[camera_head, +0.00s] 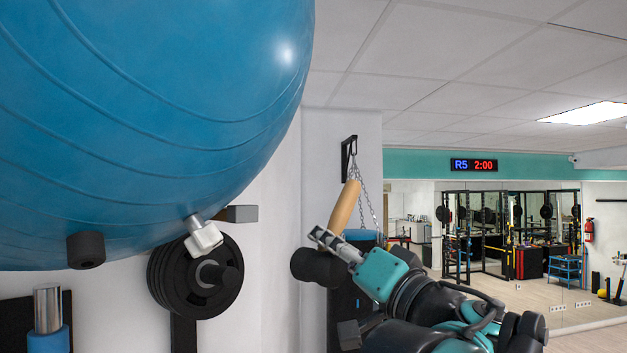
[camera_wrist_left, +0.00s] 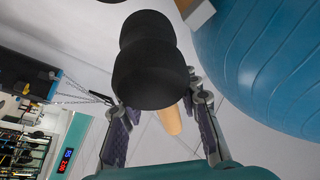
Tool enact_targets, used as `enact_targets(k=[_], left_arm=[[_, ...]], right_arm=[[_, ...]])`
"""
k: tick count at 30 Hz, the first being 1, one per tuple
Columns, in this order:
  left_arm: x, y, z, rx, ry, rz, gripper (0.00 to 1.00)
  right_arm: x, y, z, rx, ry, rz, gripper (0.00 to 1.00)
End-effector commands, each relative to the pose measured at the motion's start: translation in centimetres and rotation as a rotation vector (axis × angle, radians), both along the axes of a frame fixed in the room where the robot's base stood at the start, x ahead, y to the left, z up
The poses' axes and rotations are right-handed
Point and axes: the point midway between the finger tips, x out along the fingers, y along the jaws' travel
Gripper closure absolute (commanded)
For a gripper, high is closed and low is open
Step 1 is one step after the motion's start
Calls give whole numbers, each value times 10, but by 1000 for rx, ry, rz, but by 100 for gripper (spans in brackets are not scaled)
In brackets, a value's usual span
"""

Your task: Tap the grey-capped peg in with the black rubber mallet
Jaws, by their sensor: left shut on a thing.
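The black rubber mallet has a dark head (camera_head: 315,267) and a tan wooden handle (camera_head: 345,207). My left gripper (camera_head: 330,240) is shut on the mallet, with the handle tilted up and the head below the fingers. In the left wrist view the mallet head (camera_wrist_left: 147,70) fills the middle and hides part of the handle (camera_wrist_left: 170,120). My right gripper is not in view.
A large blue exercise ball (camera_head: 150,110) fills the upper left. Black weight plates (camera_head: 190,280) hang below. A bracket (camera_head: 348,155) with chains is behind the handle. The room's right side is open.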

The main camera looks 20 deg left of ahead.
Motion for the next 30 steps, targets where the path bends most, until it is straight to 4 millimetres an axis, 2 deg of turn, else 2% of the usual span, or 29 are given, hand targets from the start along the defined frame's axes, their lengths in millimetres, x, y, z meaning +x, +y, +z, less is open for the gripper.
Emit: enact_targets(k=[1,3,8,19,24,30], left_arm=[[-11,1,25,-3,-13,1,100],[-23,2,45,-9,-30,2,100],[-40,4,71,-15,-51,2,100],[-43,5,74,-17,-56,4,100],[-44,6,75,-27,-72,15,100],[-38,26,74,-26,-69,17,100]], right_arm=[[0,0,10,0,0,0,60],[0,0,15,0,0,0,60],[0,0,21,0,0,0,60],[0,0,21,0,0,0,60],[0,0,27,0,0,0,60],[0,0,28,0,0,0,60]])
